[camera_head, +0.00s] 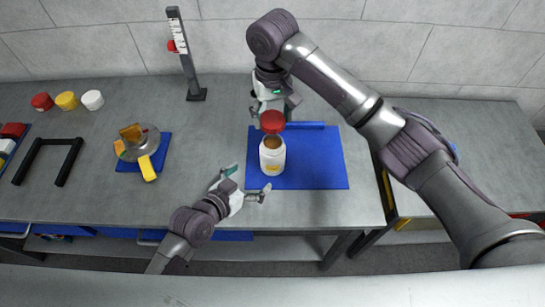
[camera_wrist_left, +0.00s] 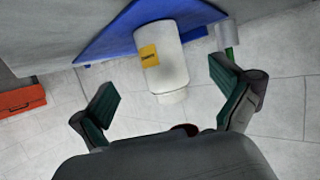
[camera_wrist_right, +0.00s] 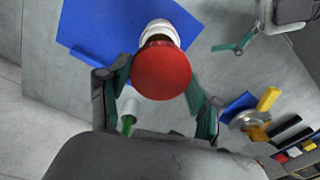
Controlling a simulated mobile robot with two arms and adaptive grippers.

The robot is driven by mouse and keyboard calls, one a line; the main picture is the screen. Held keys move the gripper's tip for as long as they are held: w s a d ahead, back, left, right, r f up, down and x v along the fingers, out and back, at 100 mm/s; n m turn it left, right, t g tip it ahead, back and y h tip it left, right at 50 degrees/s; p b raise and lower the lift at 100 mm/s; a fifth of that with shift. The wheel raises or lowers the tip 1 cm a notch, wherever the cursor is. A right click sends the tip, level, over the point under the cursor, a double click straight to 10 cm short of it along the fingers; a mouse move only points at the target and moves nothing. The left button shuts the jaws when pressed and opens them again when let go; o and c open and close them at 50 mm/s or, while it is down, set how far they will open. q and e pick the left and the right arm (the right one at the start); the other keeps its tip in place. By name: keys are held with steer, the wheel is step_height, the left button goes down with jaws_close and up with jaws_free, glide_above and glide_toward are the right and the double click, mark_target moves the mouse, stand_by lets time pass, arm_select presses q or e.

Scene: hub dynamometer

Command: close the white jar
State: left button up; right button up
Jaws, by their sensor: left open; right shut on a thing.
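The white jar (camera_head: 272,158) stands upright on the blue mat (camera_head: 310,172), its brown contents showing at the open mouth. It has a yellow label, which shows in the left wrist view (camera_wrist_left: 150,56). A red lid (camera_head: 272,121) is in my right gripper (camera_head: 272,104), just behind and above the jar's mouth in the head view. In the right wrist view the lid (camera_wrist_right: 161,70) is between the fingers and covers part of the jar (camera_wrist_right: 158,32). My left gripper (camera_head: 243,184) is open and empty, in front and left of the jar, apart from it.
A blue bar lies along the mat's back edge. A height gauge (camera_head: 187,60) stands at the back. Red, yellow and white caps (camera_head: 66,101) sit at the left. A scale-like dish with yellow blocks (camera_head: 138,145) rests on a small blue mat. A black handle-shaped frame (camera_head: 47,160) lies further left.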

arm_select(q)
steer(key=x, duration=1.1)
steer(key=c, duration=1.7)
arm_select(e)
glide_above(273, 145)
steer(key=shift+f, duration=2.55)
steer(key=shift+f, duration=0.1)
steer(key=shift+f, duration=0.75)
steer(key=shift+f, duration=0.6)
